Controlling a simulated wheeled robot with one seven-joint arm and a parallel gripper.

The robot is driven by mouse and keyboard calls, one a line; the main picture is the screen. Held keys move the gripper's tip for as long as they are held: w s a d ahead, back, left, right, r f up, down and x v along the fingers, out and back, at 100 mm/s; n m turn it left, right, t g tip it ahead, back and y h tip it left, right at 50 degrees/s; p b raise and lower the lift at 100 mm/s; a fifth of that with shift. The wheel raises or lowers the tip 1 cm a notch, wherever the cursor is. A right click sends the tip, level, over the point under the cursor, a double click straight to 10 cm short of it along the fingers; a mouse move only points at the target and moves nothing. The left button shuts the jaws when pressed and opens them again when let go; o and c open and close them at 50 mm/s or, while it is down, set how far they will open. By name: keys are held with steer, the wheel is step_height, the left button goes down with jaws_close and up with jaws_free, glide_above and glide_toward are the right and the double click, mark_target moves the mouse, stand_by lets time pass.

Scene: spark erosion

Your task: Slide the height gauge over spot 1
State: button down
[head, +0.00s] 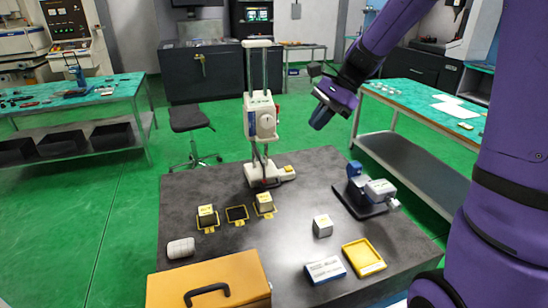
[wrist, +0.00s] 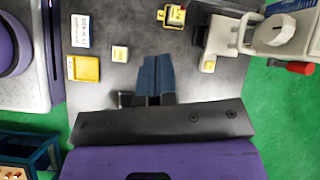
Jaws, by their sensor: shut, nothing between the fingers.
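The height gauge (head: 262,120) stands upright on the dark table, with two tall posts, a white measuring head and a pale base (head: 272,178). Its base also shows at the upper right of the wrist view (wrist: 210,40).
A grey cube (head: 322,226), a yellow tray (head: 364,257), a labelled box (head: 325,270) and a blue-grey vise-like device (head: 368,190) occupy the table's right side. An orange case (head: 210,280) and a white cylinder (head: 181,248) are at front left. The table's middle is clear.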

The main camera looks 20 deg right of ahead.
steer(key=w+d+f+m+y, duration=0.2)
steer(key=w+f+m, duration=0.2)
steer(key=w+f, duration=0.2)
steer(key=a+f, duration=0.6)
steer(key=a, duration=0.5)
steer(key=shift+a, duration=0.15)
steer(key=a, duration=1.8)
